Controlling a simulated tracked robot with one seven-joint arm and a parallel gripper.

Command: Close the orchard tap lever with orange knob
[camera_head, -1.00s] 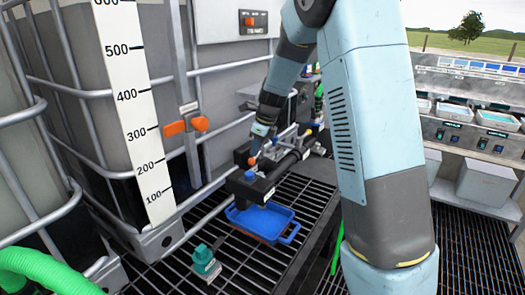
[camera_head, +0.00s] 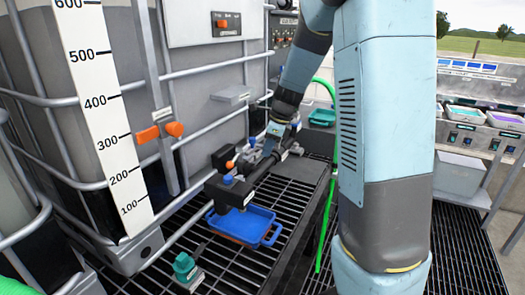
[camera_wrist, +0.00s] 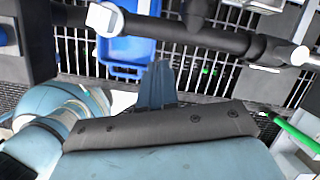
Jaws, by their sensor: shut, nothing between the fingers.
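A lever with an orange knob (camera_head: 230,165) stands on the dark pipe manifold (camera_head: 243,190) in the head view. I cannot read which tap is the orchard one. My gripper (camera_wrist: 157,68) is shut and empty in the wrist view, its blue-grey fingers together below the dark pipe (camera_wrist: 210,38). In the head view, my wrist is over the far part of the manifold, to the right of the orange knob and apart from it. The orange knob is not clear in the wrist view.
A blue tray (camera_head: 261,214) lies on the grating under the manifold's near end. A teal fitting (camera_head: 184,267) stands nearby. A caged tank with an orange-ended handle (camera_head: 160,132) is at left. A green hose (camera_head: 325,220) hangs right of the manifold.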

